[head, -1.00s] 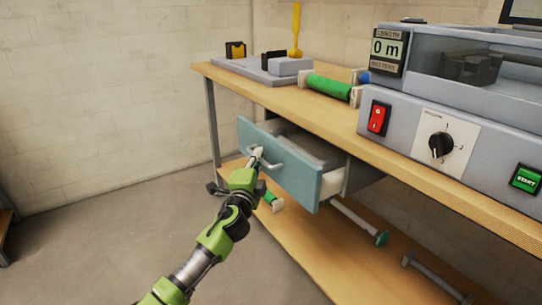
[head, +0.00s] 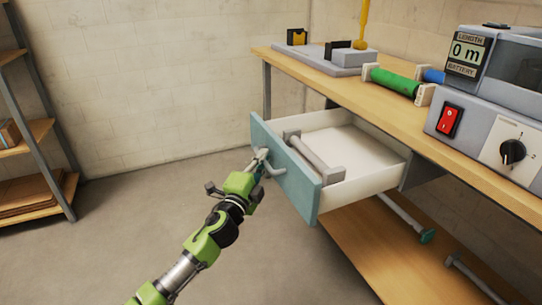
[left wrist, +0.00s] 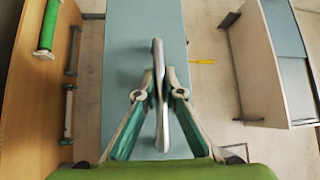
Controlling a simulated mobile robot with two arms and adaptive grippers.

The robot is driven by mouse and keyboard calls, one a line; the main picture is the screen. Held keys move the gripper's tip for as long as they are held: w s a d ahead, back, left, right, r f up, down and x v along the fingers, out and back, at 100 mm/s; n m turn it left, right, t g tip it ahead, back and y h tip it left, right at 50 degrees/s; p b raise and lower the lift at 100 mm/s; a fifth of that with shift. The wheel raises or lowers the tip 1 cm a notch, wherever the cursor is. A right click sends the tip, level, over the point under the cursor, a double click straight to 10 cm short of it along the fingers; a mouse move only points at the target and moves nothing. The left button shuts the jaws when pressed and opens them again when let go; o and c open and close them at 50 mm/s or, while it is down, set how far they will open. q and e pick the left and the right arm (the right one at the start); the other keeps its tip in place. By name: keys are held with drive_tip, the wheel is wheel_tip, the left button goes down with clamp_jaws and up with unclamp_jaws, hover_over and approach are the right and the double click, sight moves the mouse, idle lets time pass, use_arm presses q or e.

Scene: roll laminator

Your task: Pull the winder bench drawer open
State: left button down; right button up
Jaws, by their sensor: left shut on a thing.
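The winder bench drawer (head: 283,172) has a teal front and a white inside, and it stands far out from under the wooden bench top (head: 330,85). A grey roller-like bar (head: 315,155) lies in it just behind the front. My left gripper (head: 262,157) is at the drawer's grey bar handle (head: 274,172) and is shut on it. In the left wrist view the fingers of my left gripper (left wrist: 158,88) close from both sides on the handle (left wrist: 158,58), in front of the teal panel (left wrist: 120,60). My right gripper is not in view.
The laminator (head: 470,120) with a red switch stands on the bench at right. A green roll (head: 396,82) lies beside it. A lower shelf (head: 355,245) with rods is under the drawer. Shelving (head: 45,130) stands at far left. The floor between is clear.

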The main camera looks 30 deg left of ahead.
use_arm(q)
drive_tip(key=shift+s, duration=0.15)
drive_tip(key=c, duration=2.4)
unclamp_jaws()
drive_tip(key=shift+a, duration=0.1)
drive_tip(key=s+d+f, duration=0.1)
drive_tip(key=s, duration=1)
drive_tip(key=shift+s+d+f, duration=0.3)
drive_tip(key=shift+s+f, duration=0.05)
drive_tip(key=shift+s, duration=0.05)
